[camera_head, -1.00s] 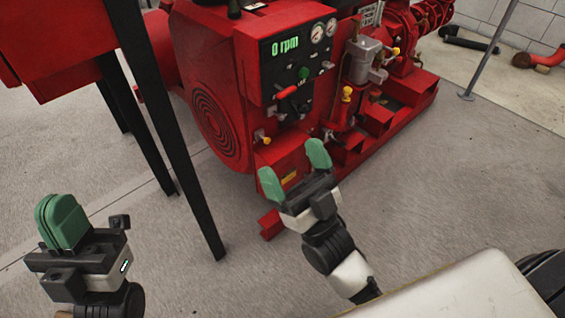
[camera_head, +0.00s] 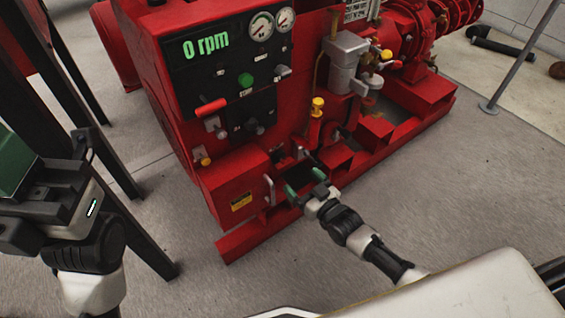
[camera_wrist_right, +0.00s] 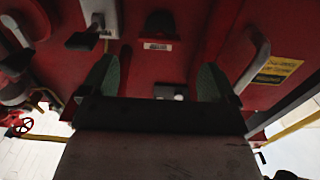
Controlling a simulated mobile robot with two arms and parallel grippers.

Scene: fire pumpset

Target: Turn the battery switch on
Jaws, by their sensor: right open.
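The red pumpset (camera_head: 170,90) fills the middle of the head view. Its lower red box (camera_head: 232,190) has a grey handle (camera_head: 269,190) and a dark recess. My right gripper (camera_head: 305,184) is open and empty, close in front of this recess. In the right wrist view, the open green fingers (camera_wrist_right: 157,80) face the red housing. Between and beyond them is a dark knob (camera_wrist_right: 160,23) above a small white label; I cannot tell whether it is the battery switch or its position. My left gripper (camera_head: 15,165) is at the left edge, partly cut off, away from the pumpset.
The black panel (camera_head: 218,75) reads 0 rpm and carries gauges and a red lever (camera_head: 211,107). A grey handle (camera_wrist_right: 248,60) stands beside the right finger in the wrist view. Dark stand legs (camera_head: 85,100) are at left.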

